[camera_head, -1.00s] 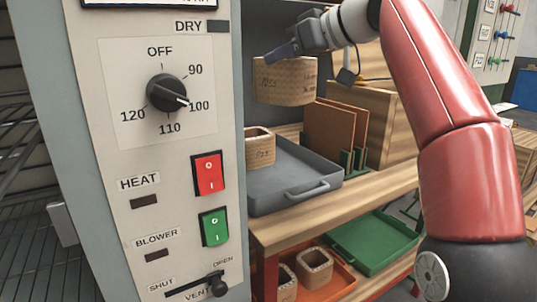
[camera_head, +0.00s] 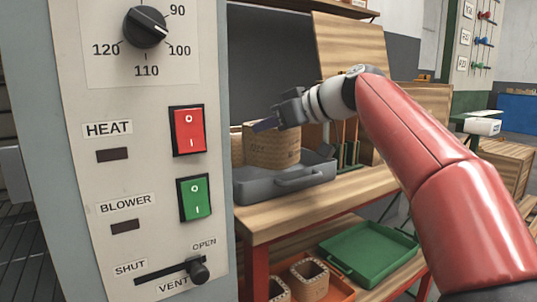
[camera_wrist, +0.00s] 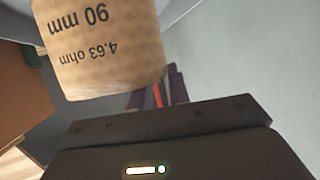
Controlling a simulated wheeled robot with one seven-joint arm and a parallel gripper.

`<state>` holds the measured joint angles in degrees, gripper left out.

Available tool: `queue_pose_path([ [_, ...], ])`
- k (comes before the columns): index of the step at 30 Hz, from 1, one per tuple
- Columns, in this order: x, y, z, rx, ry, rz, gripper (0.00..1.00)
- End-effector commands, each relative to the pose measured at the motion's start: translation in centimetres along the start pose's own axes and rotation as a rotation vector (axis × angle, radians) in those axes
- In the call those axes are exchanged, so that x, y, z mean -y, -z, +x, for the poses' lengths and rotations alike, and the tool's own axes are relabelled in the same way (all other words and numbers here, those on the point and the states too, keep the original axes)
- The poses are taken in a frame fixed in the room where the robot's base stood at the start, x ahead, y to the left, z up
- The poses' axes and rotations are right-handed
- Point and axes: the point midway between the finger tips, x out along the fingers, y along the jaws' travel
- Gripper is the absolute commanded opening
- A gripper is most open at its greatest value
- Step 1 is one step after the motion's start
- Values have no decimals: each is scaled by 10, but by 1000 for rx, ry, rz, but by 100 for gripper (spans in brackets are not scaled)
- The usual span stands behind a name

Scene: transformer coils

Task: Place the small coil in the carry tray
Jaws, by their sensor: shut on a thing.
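My gripper (camera_head: 272,122) is shut on the top rim of a tan, square-sided coil (camera_head: 272,148) with dark writing. The coil hangs upright, low at the grey tray with a handle (camera_head: 300,184); I cannot tell whether it touches the tray floor. In the wrist view, a coil (camera_wrist: 105,55) marked 90 mm and 4.63 ohm fills the upper left, with the finger ends (camera_wrist: 165,88) partly hidden behind it. A second tan coil (camera_head: 237,150) stands at the left, mostly hidden by the control panel and the held coil.
The control panel (camera_head: 150,150) stands close on the left. The grey tray rests on a wooden bench (camera_head: 300,212). Upright boards in a green rack (camera_head: 350,153) stand behind it. Below are an empty green tray (camera_head: 368,250) and an orange tray (camera_head: 342,290) with coils.

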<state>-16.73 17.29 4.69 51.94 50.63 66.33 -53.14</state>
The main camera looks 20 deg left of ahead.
Motion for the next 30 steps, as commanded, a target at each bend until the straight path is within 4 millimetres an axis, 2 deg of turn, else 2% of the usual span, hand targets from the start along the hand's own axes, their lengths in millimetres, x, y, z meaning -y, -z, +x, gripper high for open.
queue_pose_path([
  [9, 1, -33, 13, -3, -1, -1, 0],
  [22, 1, -38, 15, -3, -1, -2, 0],
  [23, 0, -38, 16, 0, 0, 0, 22],
  [24, 0, -38, 16, 0, 0, 0, 27],
  [27, 0, -38, 16, 0, 0, 1, 40],
  [30, 0, -38, 16, 0, 0, 1, 40],
])
